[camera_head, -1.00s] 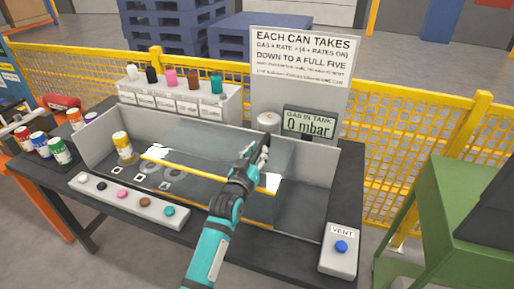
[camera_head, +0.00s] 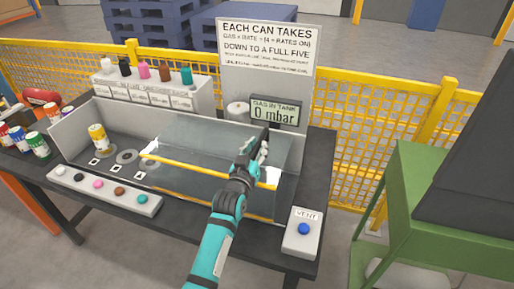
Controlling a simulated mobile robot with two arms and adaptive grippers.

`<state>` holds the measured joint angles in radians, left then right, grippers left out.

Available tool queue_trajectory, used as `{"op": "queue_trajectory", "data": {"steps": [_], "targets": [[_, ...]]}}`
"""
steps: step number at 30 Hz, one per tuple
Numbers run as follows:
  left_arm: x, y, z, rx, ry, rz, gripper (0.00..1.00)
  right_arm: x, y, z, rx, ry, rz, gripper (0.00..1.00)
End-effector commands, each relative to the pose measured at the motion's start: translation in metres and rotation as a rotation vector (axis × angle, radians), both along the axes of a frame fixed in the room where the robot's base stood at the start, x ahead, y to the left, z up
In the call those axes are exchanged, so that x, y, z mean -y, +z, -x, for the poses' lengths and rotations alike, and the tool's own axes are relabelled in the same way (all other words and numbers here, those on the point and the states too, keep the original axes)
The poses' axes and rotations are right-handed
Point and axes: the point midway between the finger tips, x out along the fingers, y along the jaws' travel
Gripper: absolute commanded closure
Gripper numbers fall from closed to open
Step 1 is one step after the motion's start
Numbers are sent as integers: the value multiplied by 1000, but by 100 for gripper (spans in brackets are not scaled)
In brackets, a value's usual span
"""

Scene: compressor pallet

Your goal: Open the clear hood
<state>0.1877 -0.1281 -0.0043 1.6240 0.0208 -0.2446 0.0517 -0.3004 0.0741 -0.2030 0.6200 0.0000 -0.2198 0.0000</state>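The clear hood (camera_head: 195,140) is a see-through box with a yellow bar (camera_head: 185,167) along its front edge. It covers the middle and right of the grey tank (camera_head: 83,128); the tank's left end is uncovered. The wrist hides part of the bar. The fingers are small and partly hidden, so I cannot tell whether they are open, shut or touching the hood. My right gripper is out of view.
A yellow-labelled can (camera_head: 97,138) stands in the tank's open left end. A gauge (camera_head: 275,112) reads 0 mbar. A vent box (camera_head: 303,235) with a blue button is at the front right. A strip of coloured buttons (camera_head: 103,190) lies in front. A green frame (camera_head: 400,200) stands right.

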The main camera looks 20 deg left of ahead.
Motion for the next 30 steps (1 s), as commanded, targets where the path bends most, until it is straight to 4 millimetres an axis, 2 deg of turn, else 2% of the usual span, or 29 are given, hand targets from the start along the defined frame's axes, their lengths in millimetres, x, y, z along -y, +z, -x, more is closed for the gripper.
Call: {"op": "queue_trajectory", "data": {"steps": [1,6,19,23,30], "targets": [[0,3,0,6,1,-1,79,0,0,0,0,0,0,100],[-1,3,0,6,2,-1,60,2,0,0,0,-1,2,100],[-1,0,4,1,1,-1,60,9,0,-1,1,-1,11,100],[-2,0,20,0,1,-1,60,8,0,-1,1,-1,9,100],[-4,0,72,1,2,-1,60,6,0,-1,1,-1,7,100]]}}
